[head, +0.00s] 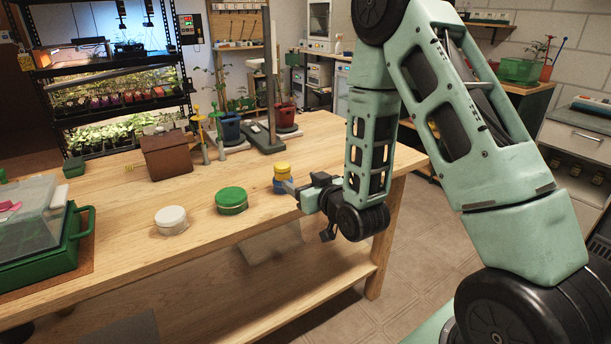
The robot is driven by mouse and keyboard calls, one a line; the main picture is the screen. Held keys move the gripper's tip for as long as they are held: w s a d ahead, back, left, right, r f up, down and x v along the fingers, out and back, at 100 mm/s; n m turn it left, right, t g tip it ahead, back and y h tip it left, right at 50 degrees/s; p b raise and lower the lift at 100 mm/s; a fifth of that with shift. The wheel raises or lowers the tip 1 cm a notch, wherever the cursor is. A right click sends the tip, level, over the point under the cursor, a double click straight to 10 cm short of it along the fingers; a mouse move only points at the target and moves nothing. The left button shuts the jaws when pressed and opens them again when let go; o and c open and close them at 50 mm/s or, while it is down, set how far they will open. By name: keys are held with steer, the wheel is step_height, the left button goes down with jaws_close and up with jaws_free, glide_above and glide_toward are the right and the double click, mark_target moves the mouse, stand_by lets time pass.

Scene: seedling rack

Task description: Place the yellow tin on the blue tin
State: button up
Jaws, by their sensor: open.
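The yellow tin (282,169) sits on top of the blue tin (280,186) near the right end of the wooden table (135,235). The two look stacked upright, and I cannot tell how exactly they line up. My gripper (290,188) is open, low at the right side of the stack, level with the blue tin. It hides part of the blue tin's right side. I cannot tell whether a finger touches either tin.
A green tin (231,198) and a white tin (171,218) stand left of the stack. A brown box (166,156) and a stand (270,110) are behind. A green case (70,240) is at the left. Bare tabletop lies between them.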

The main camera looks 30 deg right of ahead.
steer(key=shift+s+r, duration=0.1)
steer(key=shift+s, duration=0.3)
steer(key=s+a+n+g+y, duration=0.2)
steer(key=s+a+g, duration=0.15)
steer(key=a, duration=0.45)
steer(key=s+a+n+g+y, duration=0.1)
steer(key=s+a+n+g, duration=0.2)
steer(key=a, duration=0.6)
steer(key=s+a+r+n+g, duration=0.1)
steer(key=s+r+g, duration=0.1)
steer(key=s, duration=0.6)
steer(key=s+a+r+g+h, duration=0.1)
steer(key=s+g, duration=0.3)
steer(key=s, duration=0.4)
steer(key=s+a+r+n+g+h, duration=0.1)
steer(key=s+a+r+g, duration=0.1)
steer(key=s, duration=0.5)
steer(key=shift+s+r+n+g, duration=0.3)
steer(key=shift+s+g, duration=0.1)
steer(key=shift+g, duration=0.45)
